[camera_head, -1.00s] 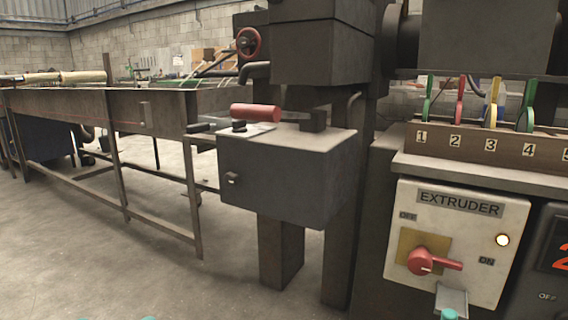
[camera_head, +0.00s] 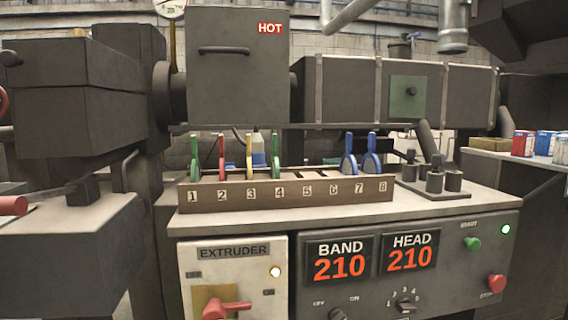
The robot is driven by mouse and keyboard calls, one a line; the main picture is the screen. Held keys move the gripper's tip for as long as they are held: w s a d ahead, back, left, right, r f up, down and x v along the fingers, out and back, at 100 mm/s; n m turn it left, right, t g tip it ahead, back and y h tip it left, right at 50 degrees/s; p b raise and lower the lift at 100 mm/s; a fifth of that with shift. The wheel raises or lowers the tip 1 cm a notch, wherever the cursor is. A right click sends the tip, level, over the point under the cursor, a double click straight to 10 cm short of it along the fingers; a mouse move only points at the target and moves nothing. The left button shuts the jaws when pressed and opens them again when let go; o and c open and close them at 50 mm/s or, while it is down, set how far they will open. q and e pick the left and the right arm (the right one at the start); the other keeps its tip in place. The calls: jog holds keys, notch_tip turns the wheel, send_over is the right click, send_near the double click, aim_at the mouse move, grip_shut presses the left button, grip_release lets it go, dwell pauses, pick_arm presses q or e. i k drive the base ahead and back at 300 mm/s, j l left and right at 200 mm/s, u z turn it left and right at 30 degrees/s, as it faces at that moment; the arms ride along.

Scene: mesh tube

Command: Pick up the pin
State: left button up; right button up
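I cannot make out for sure which thing is the pin. A brown rack (camera_head: 290,193) with numbered slots stands on the machine's top. It holds flat coloured tools: a green one (camera_head: 194,158), a red one (camera_head: 222,157), a yellow one (camera_head: 249,155), another green one (camera_head: 276,157) and two blue ones, at the left (camera_head: 348,160) and right (camera_head: 370,158) above slots 7 and 8. Slots 5 and 6 look empty. To the right, short dark cylindrical pieces (camera_head: 434,181) stand upright on a dark plate (camera_head: 440,192). Neither of my grippers shows.
The extruder panel (camera_head: 235,262) has a red switch (camera_head: 226,308). The control panel (camera_head: 400,262) reads BAND 210 and HEAD 210. A box marked HOT (camera_head: 238,70) is above the rack. A shelf (camera_head: 540,157) with small tins is at right. A red handle (camera_head: 12,205) is at left.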

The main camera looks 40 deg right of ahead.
aim_at(411, 151)
jog(key=z, duration=1.1)
